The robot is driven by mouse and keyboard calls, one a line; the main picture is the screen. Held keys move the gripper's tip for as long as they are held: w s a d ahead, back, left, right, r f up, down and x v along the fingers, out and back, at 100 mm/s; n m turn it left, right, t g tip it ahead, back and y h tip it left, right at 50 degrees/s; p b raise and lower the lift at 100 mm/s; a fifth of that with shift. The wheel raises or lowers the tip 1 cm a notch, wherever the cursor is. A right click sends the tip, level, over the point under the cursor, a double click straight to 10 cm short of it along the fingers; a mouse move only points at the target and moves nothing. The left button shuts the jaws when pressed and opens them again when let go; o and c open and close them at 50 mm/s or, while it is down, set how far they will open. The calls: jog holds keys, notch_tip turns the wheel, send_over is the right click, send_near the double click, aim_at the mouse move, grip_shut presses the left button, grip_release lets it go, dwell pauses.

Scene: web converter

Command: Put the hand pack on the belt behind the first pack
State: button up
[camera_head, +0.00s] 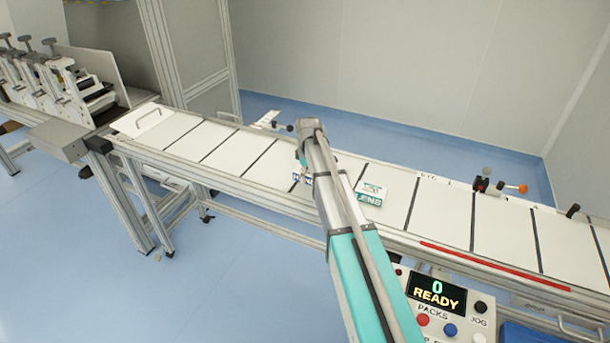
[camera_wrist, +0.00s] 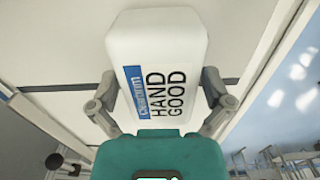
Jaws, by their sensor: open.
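The hand pack (camera_wrist: 165,40) is white with a blue stripe and the words HAND GOOD, and it fills the middle of the wrist view. My gripper (camera_wrist: 160,88) is open, with one finger at each side of the pack. The pack appears to be on the belt, but its contact with the surface is hidden. In the head view a small blue and white part of it (camera_head: 296,178) shows beside my arm. Another pack (camera_head: 371,194), white and green, lies flat on the belt (camera_head: 232,153), just right of my arm.
Dark crosswise bars divide the white belt into sections. A control box (camera_head: 438,300) reading 0 READY stands at the near side. A red strip (camera_head: 495,267) runs along the near rail. Clamps (camera_head: 485,184) stand at the far rail. The belt left of my arm is clear.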

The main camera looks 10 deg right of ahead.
aim_at(308, 171)
jog(key=shift+r, duration=0.15)
notch_tip(308, 171, up, 12)
jog(key=p, duration=1.2)
dwell(0.6)
jog(key=s+m, duration=1)
jog(key=s, duration=1.9)
jog(key=shift+s+a+m, duration=0.15)
jog(key=shift+a+m, duration=0.25)
jog(key=shift+a, duration=0.05)
